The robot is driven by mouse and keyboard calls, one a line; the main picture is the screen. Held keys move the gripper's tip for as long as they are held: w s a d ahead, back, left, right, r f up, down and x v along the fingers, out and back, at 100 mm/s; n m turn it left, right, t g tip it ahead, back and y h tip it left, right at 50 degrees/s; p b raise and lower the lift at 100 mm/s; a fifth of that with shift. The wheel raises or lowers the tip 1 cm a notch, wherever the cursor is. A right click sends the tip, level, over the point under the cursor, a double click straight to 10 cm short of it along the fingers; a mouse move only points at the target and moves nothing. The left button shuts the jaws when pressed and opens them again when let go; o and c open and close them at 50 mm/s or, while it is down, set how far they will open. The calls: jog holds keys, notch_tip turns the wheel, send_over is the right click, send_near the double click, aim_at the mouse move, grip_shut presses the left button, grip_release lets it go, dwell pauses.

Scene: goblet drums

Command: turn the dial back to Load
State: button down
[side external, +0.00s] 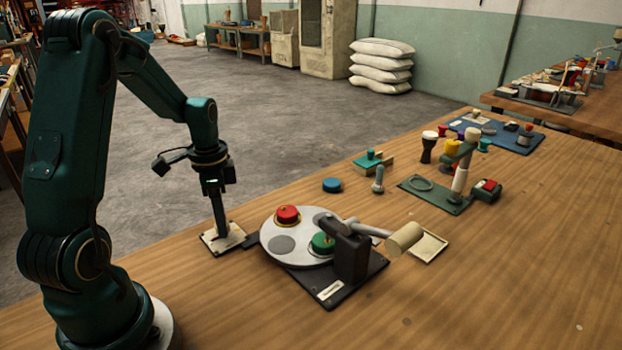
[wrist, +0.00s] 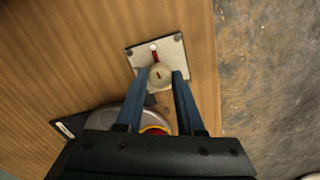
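The dial (wrist: 160,77) is a pale round knob with a small dark mark on top. It sits on a whitish square plate (wrist: 176,50), and a red pointer bar (wrist: 154,56) runs from it towards a white dot near the plate's far edge. In the side view my gripper (side external: 221,232) reaches down to the plate (side external: 236,240) and hides the dial. No lettering is legible on the plate.
Right of the plate stands a device with a round grey turntable (side external: 274,258), a red piece (side external: 288,215), a green piece (side external: 323,243) and a dark post with a pale mallet (side external: 404,239). A blue disc (side external: 332,185) lies behind. The table's edge is close beside the plate.

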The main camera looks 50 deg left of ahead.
jog(key=shift+n, duration=0.4)
jog(key=n, duration=0.3)
jog(key=shift+n, duration=0.4)
jog(key=n, duration=0.4)
jog(key=shift+n, duration=0.3)
jog(key=n, duration=0.4)
jog(key=shift+n, duration=2.2)
jog(key=c, duration=0.5)
grip_release()
